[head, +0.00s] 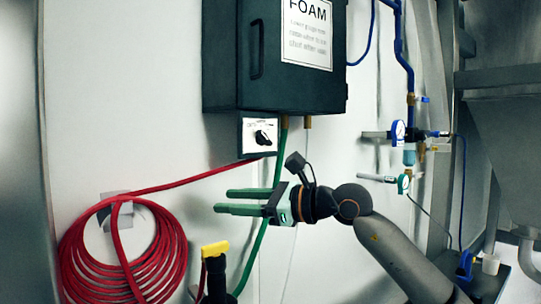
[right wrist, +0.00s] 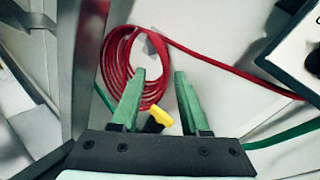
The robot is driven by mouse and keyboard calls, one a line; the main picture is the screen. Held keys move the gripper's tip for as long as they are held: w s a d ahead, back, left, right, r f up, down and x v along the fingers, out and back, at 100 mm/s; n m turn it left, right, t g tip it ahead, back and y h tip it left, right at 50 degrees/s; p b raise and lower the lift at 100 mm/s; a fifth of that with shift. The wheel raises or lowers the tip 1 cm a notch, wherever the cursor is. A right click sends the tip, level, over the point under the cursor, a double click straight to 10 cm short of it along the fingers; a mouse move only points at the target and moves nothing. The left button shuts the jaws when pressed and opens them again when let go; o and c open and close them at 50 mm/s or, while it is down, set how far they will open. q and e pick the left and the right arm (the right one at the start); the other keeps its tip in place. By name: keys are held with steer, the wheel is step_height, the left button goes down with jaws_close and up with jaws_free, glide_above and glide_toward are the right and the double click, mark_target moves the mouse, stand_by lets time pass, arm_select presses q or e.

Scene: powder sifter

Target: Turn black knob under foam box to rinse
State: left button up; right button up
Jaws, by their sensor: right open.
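The dark foam box (head: 225,60) is fixed to the white wall in the head view, with a FOAM label (head: 306,35) on its front. Below its left part is a small white plate (head: 247,126) with the black knob (head: 262,138) on it. The knob also shows, cut off, at the right edge of the right wrist view (right wrist: 314,62). My right gripper (head: 218,202) is open and empty, below the knob and apart from it, its green fingers pointing left. Its two fingers also show in the right wrist view (right wrist: 160,95). My left gripper is in neither view.
A coiled red hose (head: 75,240) hangs on the wall at left, and its line runs up to the knob plate. A green hose (head: 262,235) drops from the box behind my right gripper. A yellow-handled nozzle (head: 215,249) stands below. Blue pipework with gauges (head: 398,131) is at right.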

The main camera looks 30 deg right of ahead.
mark_target(267, 139)
steer(key=s+d+r+t+h, duration=0.45)
steer(key=d+r+h, duration=0.35)
steer(key=d+r, duration=0.45)
steer(key=shift+m+g, duration=0.25)
steer(key=shift+m, duration=0.25)
steer(key=w+p, duration=0.1)
steer(key=w, duration=0.6)
steer(key=w+f+p, duration=0.1)
steer(key=w, duration=0.2)
steer(key=shift+w+d+f+p, duration=0.1)
steer(key=shift+w+d+p, duration=0.2)
steer(key=shift+w+p, duration=0.05)
steer(key=shift+w+f, duration=0.1)
steer(key=shift+w, duration=0.6)
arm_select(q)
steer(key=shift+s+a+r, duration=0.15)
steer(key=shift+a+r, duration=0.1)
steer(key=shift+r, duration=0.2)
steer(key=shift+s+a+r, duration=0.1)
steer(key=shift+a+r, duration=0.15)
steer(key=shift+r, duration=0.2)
arm_select(e)
steer(key=shift+c, duration=0.2)
jaws_close()
